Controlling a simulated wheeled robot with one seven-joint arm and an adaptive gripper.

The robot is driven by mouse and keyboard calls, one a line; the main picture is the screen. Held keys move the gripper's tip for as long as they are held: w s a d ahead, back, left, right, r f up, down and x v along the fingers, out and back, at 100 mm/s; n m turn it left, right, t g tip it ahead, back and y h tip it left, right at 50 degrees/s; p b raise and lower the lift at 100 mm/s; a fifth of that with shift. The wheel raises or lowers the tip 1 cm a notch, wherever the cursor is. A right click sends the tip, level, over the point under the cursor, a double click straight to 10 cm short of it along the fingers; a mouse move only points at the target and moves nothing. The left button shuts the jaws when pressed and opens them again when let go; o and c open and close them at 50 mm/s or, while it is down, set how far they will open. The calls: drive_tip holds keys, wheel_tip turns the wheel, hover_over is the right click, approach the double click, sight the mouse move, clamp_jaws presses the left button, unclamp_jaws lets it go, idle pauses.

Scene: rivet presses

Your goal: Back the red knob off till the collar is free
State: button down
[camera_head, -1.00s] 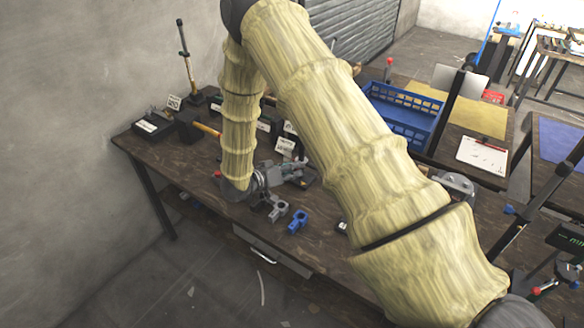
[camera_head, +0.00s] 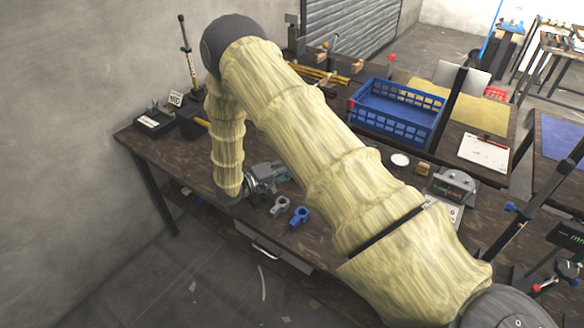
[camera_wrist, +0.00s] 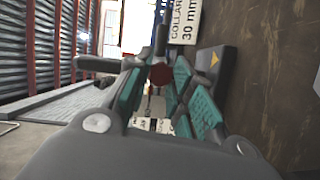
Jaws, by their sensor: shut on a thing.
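The red knob (camera_wrist: 161,75) shows in the wrist view between the teal-padded fingers of my gripper (camera_wrist: 160,82), which is shut on it. A dark post or rod (camera_wrist: 161,35) stands just beyond the knob. I cannot make out the collar there or whether it is loose. A label (camera_wrist: 185,20) beside it reads "COLLAR 30 mm". In the head view my gripper (camera_head: 280,173) is low over the bench's left part, and my arm hides the knob. A grey ring-shaped part (camera_head: 279,206) and a blue one (camera_head: 299,218) lie near the front edge.
A dark block with a yellow warning mark (camera_wrist: 217,68) stands right of the fingers in the wrist view. On the bench (camera_head: 345,262) are a blue crate (camera_head: 385,125), a grey device (camera_head: 452,187) and a tall rod on a stand (camera_head: 188,55) at the back left.

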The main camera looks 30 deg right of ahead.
drive_tip(key=shift+w+a+f+n+h, duration=0.1)
drive_tip(key=shift+n+h, duration=0.4)
drive_tip(key=shift+n, duration=0.6)
drive_tip(key=shift+b, duration=0.3)
drive_tip(key=c, duration=1.2)
unclamp_jaws()
drive_tip(key=shift+c, duration=0.2)
drive_tip(key=a, duration=1.2)
drive_tip(key=shift+f, duration=0.3)
drive_tip(key=shift+d, duration=0.1)
